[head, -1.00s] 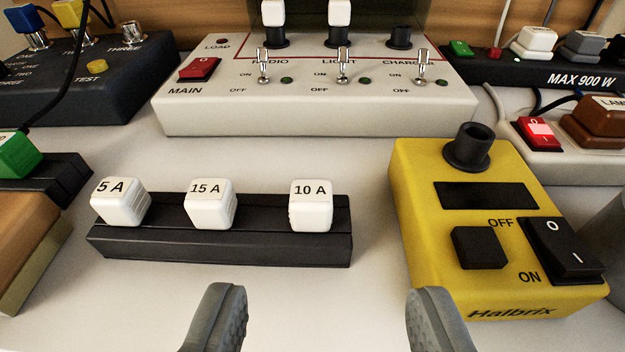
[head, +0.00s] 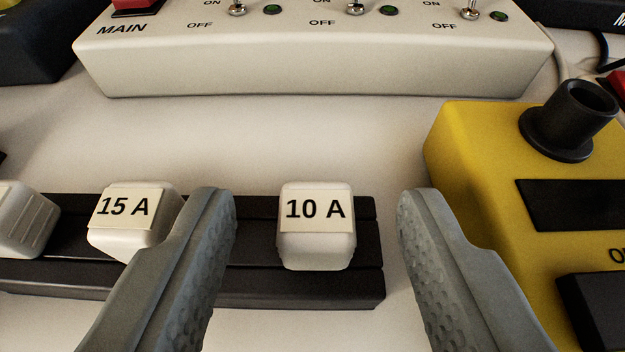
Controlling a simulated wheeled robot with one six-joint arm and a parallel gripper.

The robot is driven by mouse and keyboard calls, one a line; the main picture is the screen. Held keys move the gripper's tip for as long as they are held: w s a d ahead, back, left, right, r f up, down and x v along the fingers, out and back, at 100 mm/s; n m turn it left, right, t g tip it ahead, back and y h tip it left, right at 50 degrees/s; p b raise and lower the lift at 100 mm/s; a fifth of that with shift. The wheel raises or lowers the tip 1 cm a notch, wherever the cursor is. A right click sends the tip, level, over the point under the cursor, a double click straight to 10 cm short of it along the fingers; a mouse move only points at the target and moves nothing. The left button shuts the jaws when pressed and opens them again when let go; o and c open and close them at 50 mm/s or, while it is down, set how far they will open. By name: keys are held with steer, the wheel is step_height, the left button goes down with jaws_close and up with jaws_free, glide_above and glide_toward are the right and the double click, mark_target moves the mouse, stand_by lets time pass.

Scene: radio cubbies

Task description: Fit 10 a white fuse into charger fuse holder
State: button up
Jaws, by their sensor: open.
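The white 10 A fuse (head: 317,245) stands upright at the right end of the black fuse rack (head: 255,285). My gripper (head: 317,215) is open, its two grey fingers on either side of the 10 A fuse with a gap on each side, not touching it. The left finger stands between the 15 A fuse (head: 122,235) and the 10 A fuse, and covers part of the 15 A fuse. The charger fuse holder is out of view now; the charger switch (head: 470,10) of the white panel (head: 310,72) shows at the top edge.
The yellow Halbrix box (head: 470,140), with a round black socket (head: 568,120), stands close to the right finger. Another white fuse (head: 22,220) sits at the left end of the rack. The bench between the rack and the white panel is clear.

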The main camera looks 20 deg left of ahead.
jaws_close()
steer(key=shift+r, duration=0.1)
